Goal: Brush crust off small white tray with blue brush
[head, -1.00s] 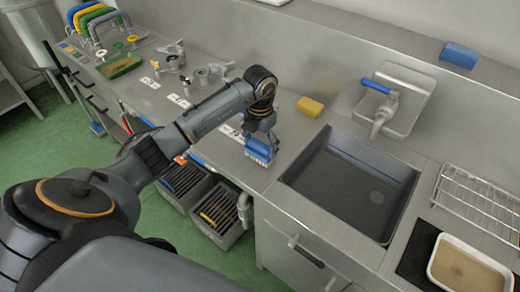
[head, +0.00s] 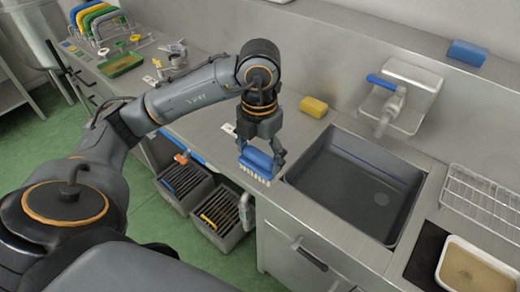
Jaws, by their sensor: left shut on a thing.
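My left gripper (head: 262,150) is shut on the blue brush (head: 257,160). The brush has a blue back and pale bristles pointing down. It is at the counter's front edge, left of the sink; I cannot tell whether the bristles touch the counter. The small white tray (head: 440,262) is at the lower right, cut off by the picture's edge. It lies on a dark mat, and a brownish crust (head: 474,272) covers its inside. The brush is well to the left of the tray, with the sink between them. My right gripper is not in view.
The sink basin (head: 352,190) is empty, with a blue-handled tap (head: 388,105) behind it. A yellow sponge (head: 314,107) lies at its back left. A wire rack (head: 485,200) stands right of it. A blue sponge (head: 467,53) sits on the ledge. Grey bins (head: 222,232) stand below.

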